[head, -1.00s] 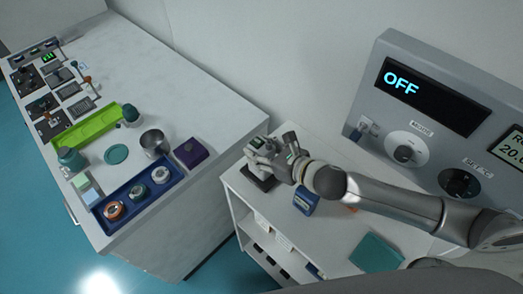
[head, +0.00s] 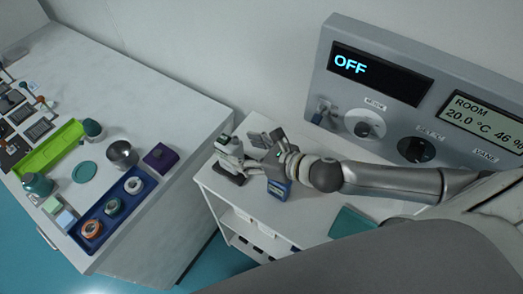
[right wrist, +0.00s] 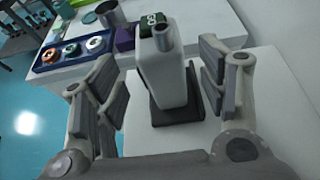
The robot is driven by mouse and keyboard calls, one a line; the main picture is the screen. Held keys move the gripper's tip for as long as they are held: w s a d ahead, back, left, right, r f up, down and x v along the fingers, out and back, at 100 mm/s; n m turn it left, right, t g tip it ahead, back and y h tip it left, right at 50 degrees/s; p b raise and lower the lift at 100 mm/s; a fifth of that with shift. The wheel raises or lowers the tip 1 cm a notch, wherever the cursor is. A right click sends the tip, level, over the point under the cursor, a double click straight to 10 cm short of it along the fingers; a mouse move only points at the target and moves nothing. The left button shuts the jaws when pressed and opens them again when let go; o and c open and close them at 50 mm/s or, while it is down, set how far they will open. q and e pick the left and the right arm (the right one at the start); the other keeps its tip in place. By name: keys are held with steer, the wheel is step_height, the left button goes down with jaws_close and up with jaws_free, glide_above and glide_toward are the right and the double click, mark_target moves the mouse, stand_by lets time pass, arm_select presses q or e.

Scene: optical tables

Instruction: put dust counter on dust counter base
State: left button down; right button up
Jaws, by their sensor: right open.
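The dust counter (right wrist: 163,72) is a white upright device with a small green display on top. It appears to stand on the dark dust counter base (right wrist: 178,112), with its lower end over the base plate. In the head view the dust counter (head: 229,148) and the base (head: 228,178) are at the left end of the white shelf table. My right gripper (right wrist: 158,75) is open, with one finger on each side of the dust counter and visible gaps to it; it also shows in the head view (head: 250,145). My left gripper is not in view.
A teal item (head: 350,222) lies further right. The grey control panel (head: 325,75) rises behind. On the left table are a purple box (head: 160,157), a metal cup (head: 122,153) and a blue tray (head: 97,240).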

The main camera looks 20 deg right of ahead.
steer(key=shift+v, duration=2.7)
